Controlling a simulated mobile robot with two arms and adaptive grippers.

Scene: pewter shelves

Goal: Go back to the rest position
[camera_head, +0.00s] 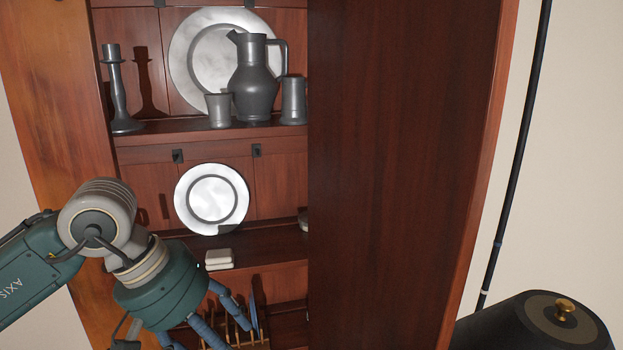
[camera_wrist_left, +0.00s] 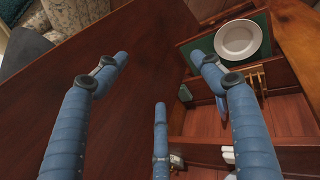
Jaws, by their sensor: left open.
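My left arm comes in from the left in the head view. Its left gripper (camera_head: 228,312) hangs in front of the lower part of the wooden cabinet (camera_head: 55,110), with its blue fingers partly cut off by the bottom edge. In the left wrist view the left gripper (camera_wrist_left: 160,72) is open, its fingers spread with nothing between them. A dark red-brown wood panel (camera_wrist_left: 125,95) lies behind the fingers. My right gripper is in neither view.
Shelves hold a candlestick (camera_head: 118,95), a large plate (camera_head: 190,55), a pitcher (camera_head: 255,85), cups, a smaller plate (camera_head: 212,228) and a small white stack (camera_head: 219,261). A wooden rack (camera_head: 238,332) is below. A tall dark red-brown panel (camera_head: 400,150) stands right. A black round object (camera_head: 500,325) is lower right.

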